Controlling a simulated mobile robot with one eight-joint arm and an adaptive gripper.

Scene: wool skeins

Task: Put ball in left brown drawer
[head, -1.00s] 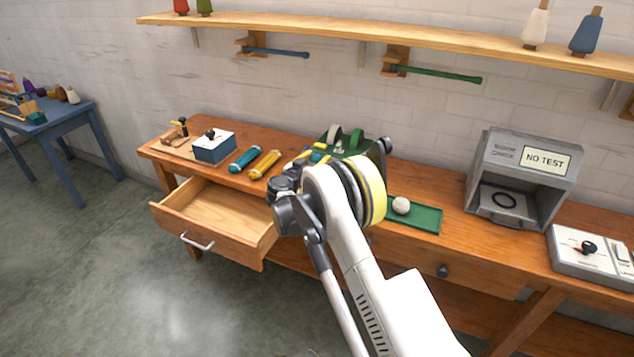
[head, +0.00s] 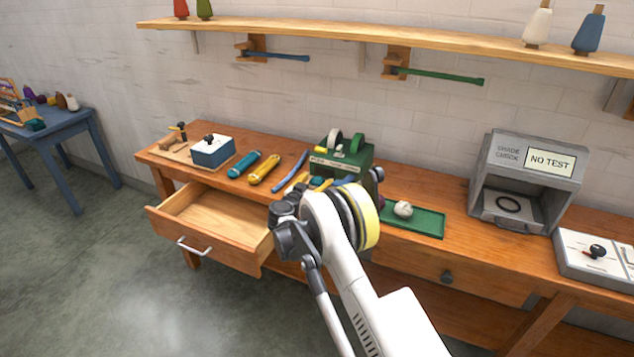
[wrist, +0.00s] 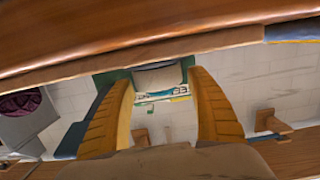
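The left brown drawer (head: 222,218) is pulled open at the bench's left end and looks empty inside. A pale ball (head: 403,209) lies on a green tray (head: 425,222) right of my wrist. A purple ball-like thing (head: 381,203) shows partly beside it; a purple wound ball also appears at the left of the wrist view (wrist: 20,102). My gripper (wrist: 161,75) has its two yellow-orange fingers spread apart, with nothing seen held between them. In the head view my arm hides the fingers.
A green machine (head: 345,158) stands behind my wrist. A blue box (head: 212,150), teal and yellow cylinders (head: 264,169) and a blue rod lie on the bench at left. A closed drawer with a knob (head: 447,277) is below the tray.

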